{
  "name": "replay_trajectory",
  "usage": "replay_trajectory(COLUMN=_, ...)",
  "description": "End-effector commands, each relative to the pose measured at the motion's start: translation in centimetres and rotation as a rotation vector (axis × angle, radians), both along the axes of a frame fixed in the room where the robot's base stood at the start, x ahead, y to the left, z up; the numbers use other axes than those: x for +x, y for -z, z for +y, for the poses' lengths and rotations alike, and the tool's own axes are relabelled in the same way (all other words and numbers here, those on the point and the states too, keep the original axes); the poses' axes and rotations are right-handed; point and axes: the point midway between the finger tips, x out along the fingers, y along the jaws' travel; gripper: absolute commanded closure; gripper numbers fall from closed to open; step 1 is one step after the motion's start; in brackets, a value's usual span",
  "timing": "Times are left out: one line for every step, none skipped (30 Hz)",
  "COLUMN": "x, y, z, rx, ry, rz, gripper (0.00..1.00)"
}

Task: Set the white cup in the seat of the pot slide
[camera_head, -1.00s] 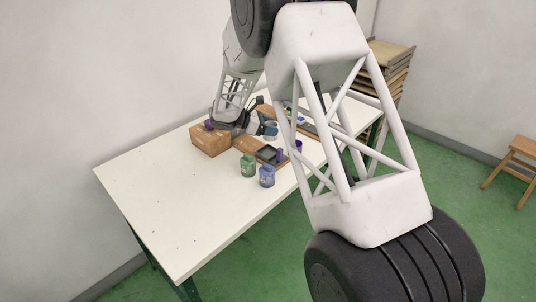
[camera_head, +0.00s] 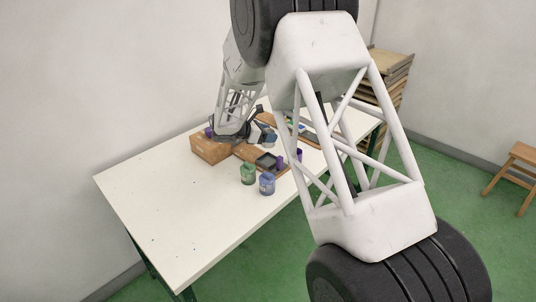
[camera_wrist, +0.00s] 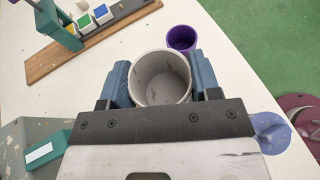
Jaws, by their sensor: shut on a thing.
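The white cup (camera_wrist: 160,66) shows in the wrist view, open end toward the camera, looking empty. My gripper (camera_wrist: 161,80) is shut on it, with one blue finger on each side of its wall. What lies directly under the cup is hidden. In the head view, my gripper (camera_head: 266,137) is small and partly behind my own arm, above the back part of the table. I cannot clearly pick out the pot slide or its seat; a grey-green block with a teal part (camera_wrist: 45,150) is at lower left in the wrist view.
A purple cup (camera_wrist: 181,38) stands just beyond the white cup. A wooden board (camera_wrist: 92,42) carries several paint blocks and a teal frame. A blue disc (camera_wrist: 270,131) lies at right. In the head view are a wooden box (camera_head: 209,150), green jar (camera_head: 248,174) and blue jar (camera_head: 267,184). The table's front left is clear.

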Motion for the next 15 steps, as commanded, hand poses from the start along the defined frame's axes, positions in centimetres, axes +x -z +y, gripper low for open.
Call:
replay_trajectory(x=0.0, y=0.8, z=0.0, rx=-0.001, ry=0.000, rz=0.002, gripper=0.69)
replay_trajectory(x=0.0, y=1.2, z=0.0, rx=-0.001, ry=0.000, rz=0.002, gripper=0.69)
replay_trajectory(x=0.0, y=1.8, z=0.0, rx=-0.001, ry=0.000, rz=0.002, gripper=0.69)
replay_trajectory(x=0.0, y=2.2, z=0.0, rx=-0.001, ry=0.000, rz=0.002, gripper=0.69)
replay_trajectory(x=0.0, y=2.6, z=0.0, rx=-0.001, ry=0.001, rz=0.001, gripper=0.69)
replay_trajectory(x=0.0, y=3.1, z=0.0, rx=0.000, ry=0.001, rz=0.002, gripper=0.69)
replay_trajectory(x=0.0, y=3.4, z=0.0, rx=0.000, ry=0.001, rz=0.002, gripper=0.69)
replay_trajectory(x=0.0, y=3.7, z=0.0, rx=0.000, ry=0.001, rz=0.002, gripper=0.69)
replay_trajectory(x=0.0, y=3.9, z=0.0, rx=0.001, ry=0.000, rz=0.001, gripper=0.69)
replay_trajectory(x=0.0, y=4.0, z=0.0, rx=0.001, ry=0.000, rz=0.000, gripper=0.69)
replay_trajectory(x=0.0, y=4.1, z=0.0, rx=0.001, ry=0.000, rz=0.000, gripper=0.69)
replay_trajectory(x=0.0, y=4.2, z=0.0, rx=0.001, ry=0.000, rz=0.000, gripper=0.69)
replay_trajectory(x=0.0, y=4.2, z=0.0, rx=0.001, ry=0.000, rz=0.000, gripper=0.69)
replay_trajectory(x=0.0, y=4.2, z=0.0, rx=0.001, ry=0.000, rz=0.000, gripper=0.69)
replay_trajectory(x=0.0, y=4.2, z=0.0, rx=0.001, ry=0.000, rz=0.000, gripper=0.69)
